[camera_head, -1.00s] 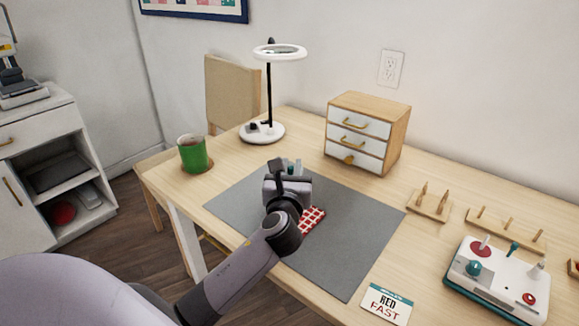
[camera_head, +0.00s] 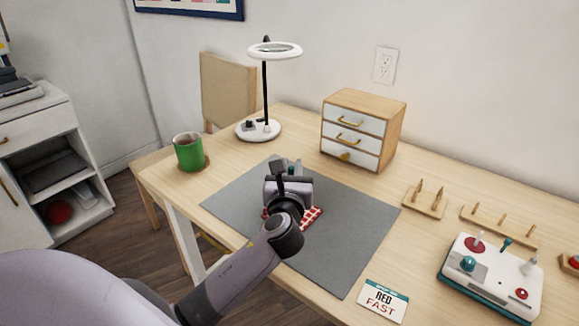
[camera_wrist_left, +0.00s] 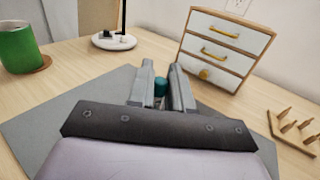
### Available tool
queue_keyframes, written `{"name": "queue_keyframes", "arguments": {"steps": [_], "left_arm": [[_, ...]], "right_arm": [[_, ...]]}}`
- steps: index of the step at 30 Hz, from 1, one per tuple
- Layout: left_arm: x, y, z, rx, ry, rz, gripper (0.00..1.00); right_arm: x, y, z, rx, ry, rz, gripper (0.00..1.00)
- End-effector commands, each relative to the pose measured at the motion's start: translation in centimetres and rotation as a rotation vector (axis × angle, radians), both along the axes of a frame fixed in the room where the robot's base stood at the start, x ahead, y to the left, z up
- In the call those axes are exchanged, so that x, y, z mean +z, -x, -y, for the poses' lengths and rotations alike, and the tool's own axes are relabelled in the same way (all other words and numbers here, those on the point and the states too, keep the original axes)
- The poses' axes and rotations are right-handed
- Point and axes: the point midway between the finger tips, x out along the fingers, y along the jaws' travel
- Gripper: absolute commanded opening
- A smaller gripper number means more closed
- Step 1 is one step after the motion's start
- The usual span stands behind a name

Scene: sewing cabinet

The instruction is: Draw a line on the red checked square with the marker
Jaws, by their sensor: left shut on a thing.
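The red checked square (camera_head: 310,216) lies on the grey mat (camera_head: 345,240), and my left gripper and wrist cover much of it in the head view. My left gripper (camera_head: 287,170) is over the mat, just beyond the square. In the left wrist view its two grey fingers (camera_wrist_left: 162,90) are shut on a small teal thing (camera_wrist_left: 160,87), likely the marker. Most of the marker is hidden between the fingers, and I cannot tell whether its tip touches the cloth. My right gripper is not in view.
A green mug (camera_head: 190,152) stands at the left, a white lamp (camera_head: 258,130) behind the mat, and a small drawer cabinet (camera_head: 362,130) at the back. Peg racks (camera_head: 424,203), a white control box (camera_head: 490,275) and a "RED FAST" card (camera_head: 383,300) are at the right.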

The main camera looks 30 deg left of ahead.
Motion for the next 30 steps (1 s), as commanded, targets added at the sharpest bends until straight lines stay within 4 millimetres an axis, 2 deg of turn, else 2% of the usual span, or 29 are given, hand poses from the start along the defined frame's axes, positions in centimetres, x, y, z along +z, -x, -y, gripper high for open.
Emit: {"name": "queue_keyframes", "arguments": {"steps": [30], "left_arm": [[0.0, 0.1, 1.1, 0.001, 0.0, -0.001, 0.0]], "right_arm": [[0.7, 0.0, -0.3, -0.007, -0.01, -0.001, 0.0]]}}
